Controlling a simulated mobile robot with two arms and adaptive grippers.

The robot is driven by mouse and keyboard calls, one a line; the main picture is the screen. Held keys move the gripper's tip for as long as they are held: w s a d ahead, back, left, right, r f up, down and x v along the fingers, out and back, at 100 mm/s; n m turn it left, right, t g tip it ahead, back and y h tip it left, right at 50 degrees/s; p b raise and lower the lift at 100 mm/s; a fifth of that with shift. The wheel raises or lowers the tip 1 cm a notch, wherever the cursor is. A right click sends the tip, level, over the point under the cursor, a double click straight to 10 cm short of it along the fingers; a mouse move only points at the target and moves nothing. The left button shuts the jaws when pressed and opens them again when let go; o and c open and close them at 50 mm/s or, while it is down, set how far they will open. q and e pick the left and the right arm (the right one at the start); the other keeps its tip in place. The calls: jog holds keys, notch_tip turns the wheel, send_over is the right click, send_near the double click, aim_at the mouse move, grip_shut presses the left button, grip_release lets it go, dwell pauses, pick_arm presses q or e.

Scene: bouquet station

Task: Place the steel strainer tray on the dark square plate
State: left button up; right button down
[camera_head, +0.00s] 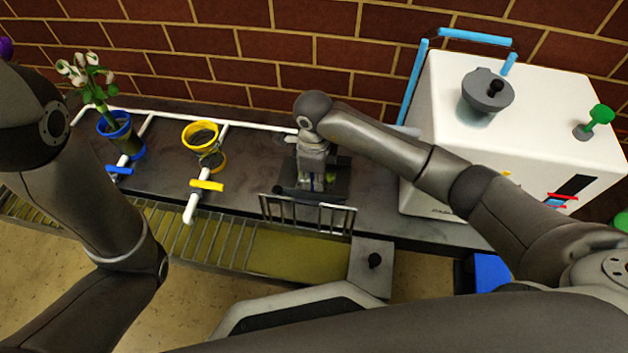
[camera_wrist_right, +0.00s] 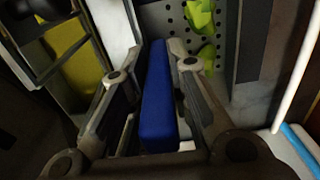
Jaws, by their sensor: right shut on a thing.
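My right gripper (camera_head: 314,186) points down over the dark work surface in the head view. In the right wrist view its fingers (camera_wrist_right: 155,100) are shut on a blue bar-shaped handle (camera_wrist_right: 157,95). Just beyond the handle lies the perforated steel strainer tray (camera_wrist_right: 170,20), with bright green pieces (camera_wrist_right: 200,18) on it. The handle looks like the tray's own, but their join is hidden. In the head view the gripper hides most of the tray. A dark square plate (camera_head: 341,188) shows around and below the gripper; whether the tray touches it I cannot tell. My left gripper is out of view.
A wire rack (camera_head: 308,214) stands just in front of the gripper.

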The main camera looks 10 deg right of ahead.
dwell(0.3)
jog(key=shift+f, duration=0.15)
jog(key=c, duration=1.4)
grip_release()
jog(key=shift+o, duration=0.2)
